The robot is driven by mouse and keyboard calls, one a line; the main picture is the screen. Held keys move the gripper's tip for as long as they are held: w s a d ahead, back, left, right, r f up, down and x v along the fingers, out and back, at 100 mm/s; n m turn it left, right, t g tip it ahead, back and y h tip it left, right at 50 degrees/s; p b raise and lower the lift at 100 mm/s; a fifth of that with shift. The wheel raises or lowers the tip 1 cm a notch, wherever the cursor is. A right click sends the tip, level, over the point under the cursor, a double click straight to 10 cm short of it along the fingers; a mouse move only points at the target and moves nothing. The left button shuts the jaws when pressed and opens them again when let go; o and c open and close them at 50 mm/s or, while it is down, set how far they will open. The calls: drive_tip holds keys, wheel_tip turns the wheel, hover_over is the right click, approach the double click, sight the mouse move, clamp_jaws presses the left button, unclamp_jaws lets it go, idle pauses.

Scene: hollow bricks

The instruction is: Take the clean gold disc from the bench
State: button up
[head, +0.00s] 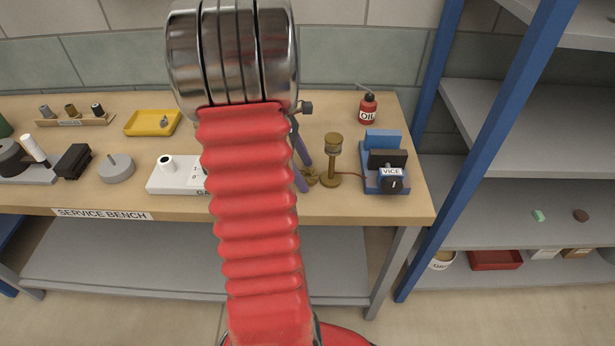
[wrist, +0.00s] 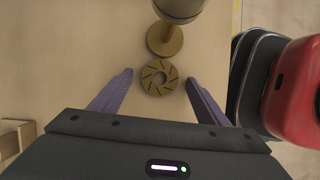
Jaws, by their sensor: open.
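The gold disc (wrist: 159,77) lies flat on the bench in the wrist view, a round slotted piece with a hole in its middle. It also shows in the head view (head: 311,177), partly hidden by my gripper. My gripper (wrist: 158,74) is open, with its two purple fingers on either side of the disc and nothing visible held between them. In the head view, my gripper (head: 301,165) is partly hidden behind my red arm. The bench (head: 405,206) has a wooden top.
A brass stand (head: 333,160) stands just right of the disc; its round base (wrist: 164,39) is close beyond it. A blue vice (head: 384,165) is farther right. A white gauge block (head: 177,175) is left of my arm. A red oil can (head: 368,108) stands behind.

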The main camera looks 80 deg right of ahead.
drive_tip(key=c, duration=1.3)
drive_tip(key=shift+r, duration=0.1)
wheel_tip(320, 180, up, 18)
drive_tip(key=shift+f, duration=0.1)
idle(0.6)
